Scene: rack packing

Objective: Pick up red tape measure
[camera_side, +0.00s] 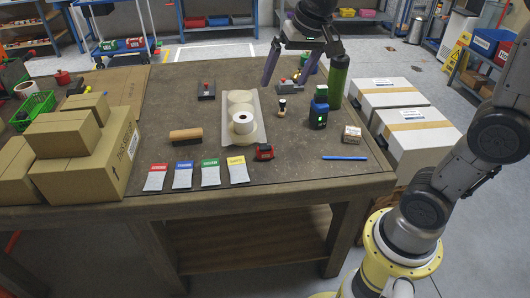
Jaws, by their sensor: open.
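The red tape measure (264,152), red with black parts, lies on the brown worktable (300,170) near its front edge, just right of the yellow-headed card. Nothing covers it. My gripper (285,80) is open above the far part of the table, with its purple fingers pointing down. It is well behind the tape measure and apart from it. No object shows held between the fingers.
A blue-and-black device (319,108), a green bottle (338,80), a stamp (282,108) and a blue pen (345,158) are to the right. Cardboard boxes (110,150) fill the left side.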

